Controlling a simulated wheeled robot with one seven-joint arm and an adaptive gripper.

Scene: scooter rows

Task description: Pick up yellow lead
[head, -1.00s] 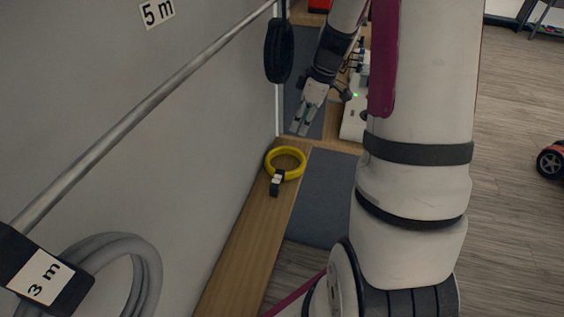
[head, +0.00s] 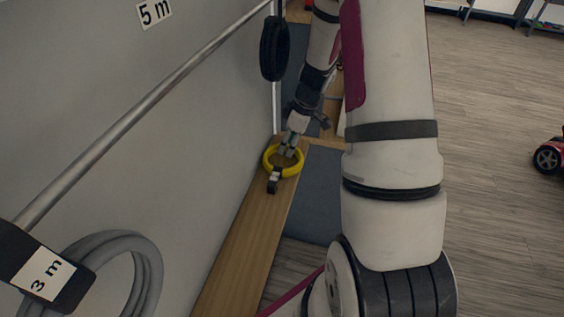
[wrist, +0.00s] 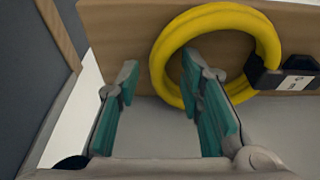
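The yellow lead (head: 297,167) is a coiled ring lying on the narrow wooden ledge beside the grey wall. A black connector block with a white label (head: 273,181) is on its near side. In the wrist view the yellow lead (wrist: 262,33) lies beyond the fingers, with its black block at the right. My gripper (head: 288,152) is at the far side of the ring in the head view. In the wrist view my gripper (wrist: 157,80) is open, with teal pads wide apart.
A rail (head: 150,105) runs along the wall, with a grey coiled cable (head: 100,255) tagged 3 m at near left and a black coil (head: 274,48) farther along. The wooden ledge (head: 245,235) is clear nearer me. A red scooter (head: 552,158) stands at the right on open floor.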

